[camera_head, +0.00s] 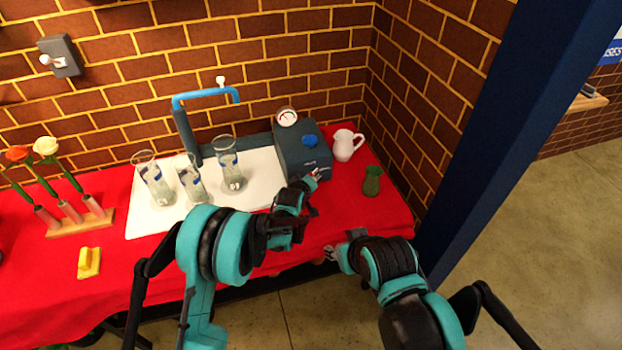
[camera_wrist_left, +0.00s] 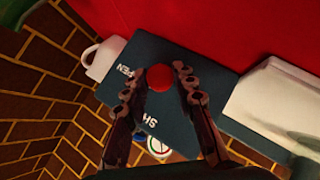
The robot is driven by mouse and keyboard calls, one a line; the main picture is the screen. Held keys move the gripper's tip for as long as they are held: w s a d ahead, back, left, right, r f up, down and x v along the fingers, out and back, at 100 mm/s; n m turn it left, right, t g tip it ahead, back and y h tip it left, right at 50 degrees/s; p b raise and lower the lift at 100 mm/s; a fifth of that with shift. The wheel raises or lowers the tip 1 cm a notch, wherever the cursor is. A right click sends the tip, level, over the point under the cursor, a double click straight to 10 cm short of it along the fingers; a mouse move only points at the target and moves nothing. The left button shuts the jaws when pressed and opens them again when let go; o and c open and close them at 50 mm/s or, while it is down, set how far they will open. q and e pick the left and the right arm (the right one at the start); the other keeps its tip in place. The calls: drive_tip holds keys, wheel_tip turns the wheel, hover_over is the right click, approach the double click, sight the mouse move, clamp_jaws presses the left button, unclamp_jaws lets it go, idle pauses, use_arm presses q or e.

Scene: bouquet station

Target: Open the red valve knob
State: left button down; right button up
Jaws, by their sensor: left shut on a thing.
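The red valve knob (camera_wrist_left: 159,78) sits on the dark blue-grey box (camera_head: 303,153). In the left wrist view the box (camera_wrist_left: 165,52) has white lettering that reads partly as "OPEN" and "SH". My left gripper (camera_wrist_left: 156,80) is shut on the knob, with one finger on each side. In the head view my left gripper (camera_head: 315,179) is at the front of the box and the knob is hidden or too small to make out. My right gripper (camera_head: 331,253) hangs at the table's front edge, away from the box; its fingers are too small to judge.
A gauge (camera_head: 287,117) and a blue knob (camera_head: 309,141) are on the box. A white pitcher (camera_head: 346,145) and a green vase (camera_head: 372,181) stand to its right. Glass vases (camera_head: 229,165) stand on a white tray (camera_head: 262,186) under a blue faucet (camera_head: 205,95). A flower rack (camera_head: 80,222) is left.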

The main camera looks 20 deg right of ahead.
use_arm(q)
drive_tip(key=m+y, duration=0.2)
drive_tip(key=y, duration=0.1)
drive_tip(key=shift+d+r+g+p, duration=0.15)
drive_tip(key=shift+d+g+p, duration=0.15)
drive_tip(key=shift+p, duration=0.1)
drive_tip(key=shift+d+m+y, duration=0.1)
drive_tip(key=shift+m+y, duration=0.5)
drive_tip(key=shift+y, duration=0.9)
drive_tip(key=c, duration=1.2)
unclamp_jaws()
drive_tip(key=v, duration=1.2)
drive_tip(key=shift+w+d, duration=0.1)
